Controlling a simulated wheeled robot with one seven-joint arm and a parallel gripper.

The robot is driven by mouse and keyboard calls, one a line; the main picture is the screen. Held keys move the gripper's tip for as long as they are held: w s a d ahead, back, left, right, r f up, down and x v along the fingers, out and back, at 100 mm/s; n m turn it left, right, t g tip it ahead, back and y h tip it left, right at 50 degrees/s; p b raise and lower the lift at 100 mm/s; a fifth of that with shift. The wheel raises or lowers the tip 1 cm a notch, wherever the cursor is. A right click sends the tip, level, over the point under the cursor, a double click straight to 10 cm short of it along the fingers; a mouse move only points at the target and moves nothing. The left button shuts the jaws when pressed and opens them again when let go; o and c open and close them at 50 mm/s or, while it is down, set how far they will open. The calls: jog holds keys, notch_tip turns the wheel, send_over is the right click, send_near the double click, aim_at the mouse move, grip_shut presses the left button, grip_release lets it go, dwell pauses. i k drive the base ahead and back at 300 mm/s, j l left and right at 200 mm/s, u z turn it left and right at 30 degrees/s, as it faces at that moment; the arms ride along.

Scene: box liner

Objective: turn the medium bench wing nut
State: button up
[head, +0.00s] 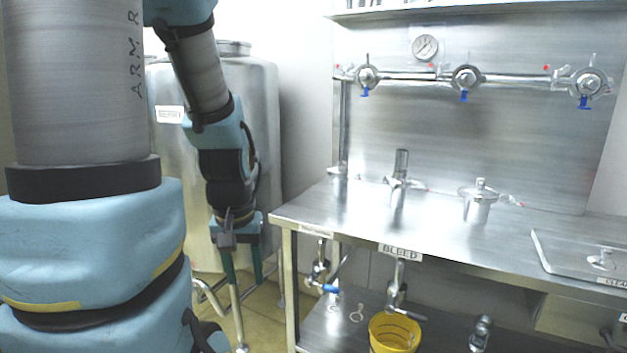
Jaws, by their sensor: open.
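Three steel clamp fittings stand upright in a row on the steel bench (440,217). The left fitting (338,173) is small, the middle fitting (399,190) has a tall dark cylinder on top, and the right fitting (478,205) is wider with a knob on top. A small wing nut (419,188) sticks out to the right of the middle fitting; another wing nut (513,201) sticks out from the right fitting. No size labels show for them. My gripper (244,280) hangs fingers down, open and empty, left of the bench, in front of the tank, apart from all fittings.
A large steel tank (262,120) stands behind my arm. Valves (467,78) with blue handles and a gauge (425,47) are on the back wall. Below the bench edge are taps (398,285) and a yellow bucket (394,335). A lidded hatch (570,258) is at the right.

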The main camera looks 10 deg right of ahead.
aim_at(421, 186)
jog(key=k+l+u, duration=0.1)
jog(key=l+u, duration=0.2)
jog(key=u, duration=0.15)
jog(key=k+l+u, duration=0.15)
jog(key=l+u, duration=0.15)
jog(key=u, duration=0.15)
jog(key=k+l+u, duration=0.2)
jog(key=u, duration=0.3)
jog(key=k+l, duration=0.35)
